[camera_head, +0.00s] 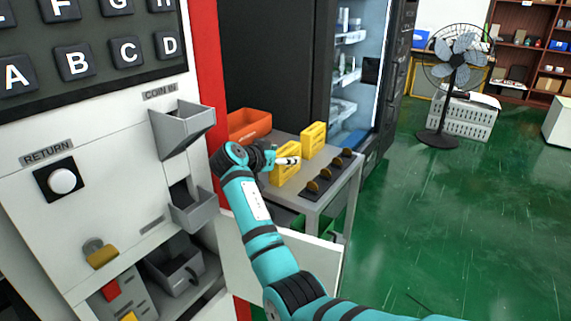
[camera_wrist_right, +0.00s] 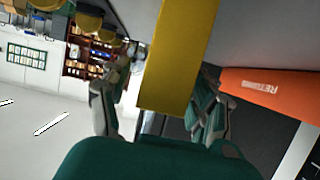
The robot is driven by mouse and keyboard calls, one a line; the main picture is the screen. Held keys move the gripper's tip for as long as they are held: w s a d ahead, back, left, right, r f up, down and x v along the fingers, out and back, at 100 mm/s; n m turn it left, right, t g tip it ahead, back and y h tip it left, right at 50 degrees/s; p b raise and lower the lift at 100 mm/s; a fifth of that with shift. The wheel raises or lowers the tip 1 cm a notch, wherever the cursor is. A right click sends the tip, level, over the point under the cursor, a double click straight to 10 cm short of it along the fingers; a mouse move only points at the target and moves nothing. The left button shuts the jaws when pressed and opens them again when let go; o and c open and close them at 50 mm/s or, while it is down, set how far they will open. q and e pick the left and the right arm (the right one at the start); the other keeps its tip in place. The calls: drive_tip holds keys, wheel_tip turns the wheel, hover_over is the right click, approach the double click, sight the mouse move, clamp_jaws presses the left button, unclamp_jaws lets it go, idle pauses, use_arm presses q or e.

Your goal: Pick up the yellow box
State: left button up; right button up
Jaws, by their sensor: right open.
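Two yellow boxes stand on the grey table. The farther yellow box (camera_head: 313,137) stands apart from my arm. The nearer yellow box (camera_head: 283,175) is right at my right gripper (camera_head: 280,160), which partly covers it. In the right wrist view, a yellow box (camera_wrist_right: 180,50) reaches down between the two fingers of my right gripper (camera_wrist_right: 163,90). The fingers are spread, one on each side of it, and I see no clear grip. Whether either finger touches it, I cannot tell. My left gripper is not in view.
An orange bin (camera_head: 250,122) stands behind the gripper; it also shows in the wrist view (camera_wrist_right: 257,86). A dark holder with several round pieces (camera_head: 324,178) lies at the table's right. The vending panel (camera_head: 120,150) is close on the left. Green floor lies open to the right.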

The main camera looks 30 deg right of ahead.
drive_tip(key=shift+w+d+f, duration=0.15)
drive_tip(key=shift+d+f, duration=0.05)
drive_tip(key=shift+d, duration=0.2)
clamp_jaws()
drive_tip(key=shift+r, duration=0.1)
